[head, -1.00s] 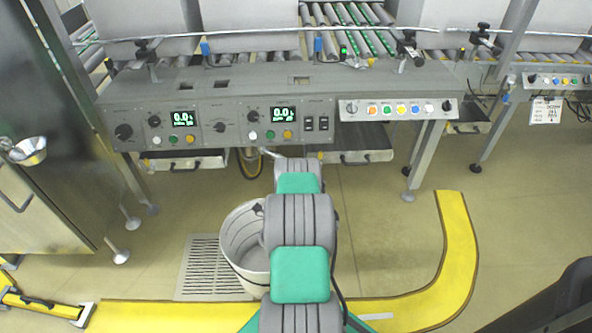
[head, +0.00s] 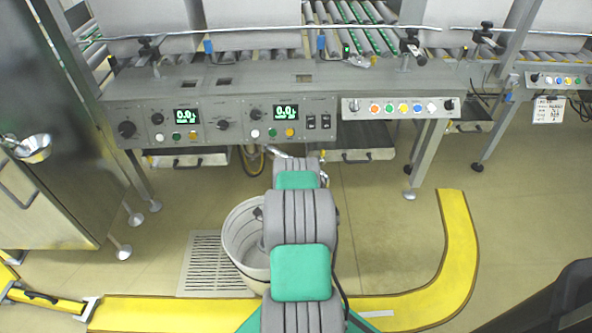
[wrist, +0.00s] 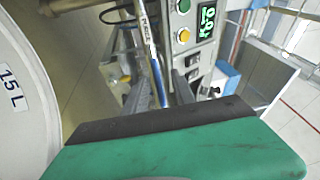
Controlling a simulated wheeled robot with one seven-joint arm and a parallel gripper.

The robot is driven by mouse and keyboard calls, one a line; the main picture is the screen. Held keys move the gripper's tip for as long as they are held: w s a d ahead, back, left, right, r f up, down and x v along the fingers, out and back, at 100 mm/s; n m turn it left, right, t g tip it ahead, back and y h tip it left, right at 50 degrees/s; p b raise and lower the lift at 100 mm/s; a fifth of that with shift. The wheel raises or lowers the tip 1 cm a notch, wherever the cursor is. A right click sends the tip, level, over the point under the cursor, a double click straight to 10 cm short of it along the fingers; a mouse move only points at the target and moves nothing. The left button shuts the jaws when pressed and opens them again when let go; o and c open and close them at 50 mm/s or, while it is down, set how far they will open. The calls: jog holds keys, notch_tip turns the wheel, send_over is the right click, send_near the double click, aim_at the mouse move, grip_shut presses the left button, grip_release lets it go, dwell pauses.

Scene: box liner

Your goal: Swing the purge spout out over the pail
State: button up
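In the wrist view a thin pale spout marked PURGE (wrist: 147,42) runs down from the panel, with a blue part low on it. My gripper (wrist: 160,92) shows two grey fingers, one on each side of the spout, with gaps visible; it looks open. Whether a finger touches the spout I cannot tell. The pail (wrist: 22,120), white and marked 15 L, stands at the left edge of the wrist view, apart from the spout. In the head view the pail (head: 236,232) stands on the floor, partly behind my arm, which hides my gripper and most of the spout.
The grey control panel (head: 220,90) with displays and buttons spans the back, roller conveyors behind it. A floor grate (head: 207,262) lies left of the pail. A yellow floor band (head: 458,245) curves at right. A steel cabinet (head: 45,170) stands at left.

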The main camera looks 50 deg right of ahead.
jog(key=v, duration=0.5)
jog(key=shift+r+p, duration=0.2)
jog(key=shift+p, duration=0.1)
